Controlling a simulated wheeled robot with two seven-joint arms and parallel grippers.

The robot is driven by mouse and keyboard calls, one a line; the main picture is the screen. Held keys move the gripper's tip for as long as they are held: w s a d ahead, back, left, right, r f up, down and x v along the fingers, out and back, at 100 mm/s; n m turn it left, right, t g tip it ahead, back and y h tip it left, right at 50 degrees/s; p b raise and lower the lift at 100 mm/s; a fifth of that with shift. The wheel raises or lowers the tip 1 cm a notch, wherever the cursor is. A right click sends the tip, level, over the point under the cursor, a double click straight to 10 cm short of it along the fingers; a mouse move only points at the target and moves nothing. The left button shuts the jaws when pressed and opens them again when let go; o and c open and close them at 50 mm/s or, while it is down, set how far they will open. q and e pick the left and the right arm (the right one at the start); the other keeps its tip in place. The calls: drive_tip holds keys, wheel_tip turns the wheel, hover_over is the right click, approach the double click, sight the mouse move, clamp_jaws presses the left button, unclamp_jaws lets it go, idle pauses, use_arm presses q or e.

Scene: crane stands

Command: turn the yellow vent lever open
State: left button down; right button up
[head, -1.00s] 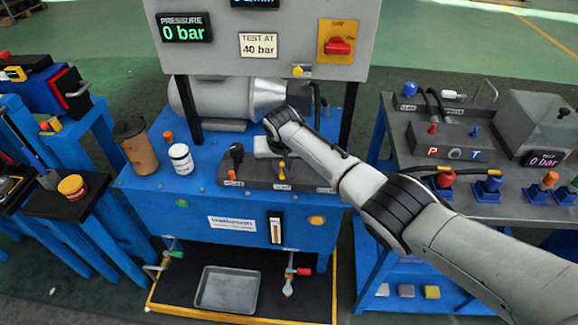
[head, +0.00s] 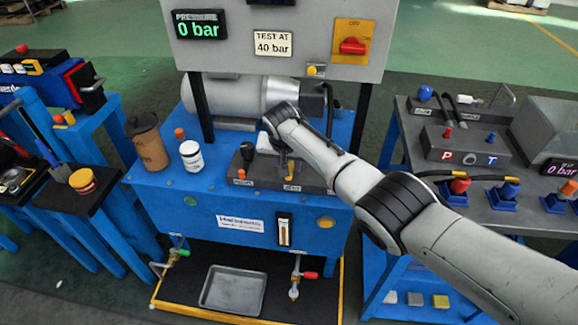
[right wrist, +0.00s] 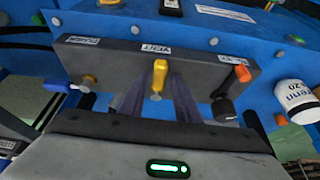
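The yellow vent lever (head: 290,171) sits on a dark grey valve block (head: 312,180) on the blue bench. In the right wrist view the lever (right wrist: 159,74) stands beside the VENT label, near the middle of the block (right wrist: 115,62). My right gripper (right wrist: 160,92) has its two dark fingers apart, one on each side of the lever. I cannot tell whether either finger touches it. In the head view my right arm reaches in from the right, and its wrist partly hides the area behind the lever. My left gripper is not in view.
A white bottle (head: 190,154) and a brown canister (head: 148,142) stand left on the bench. A grey motor (head: 235,97) lies behind. The pressure display (head: 199,25) reads 0 bar.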

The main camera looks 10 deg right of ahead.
idle(0.3)
drive_tip(key=shift+r, duration=0.25)
drive_tip(key=p+v, duration=0.3)
drive_tip(key=v, duration=0.6)
drive_tip(key=shift+s+r+p, duration=0.25)
drive_tip(key=shift+r+p, duration=0.05)
drive_tip(key=shift+r, duration=0.05)
drive_tip(key=shift+a, duration=0.1)
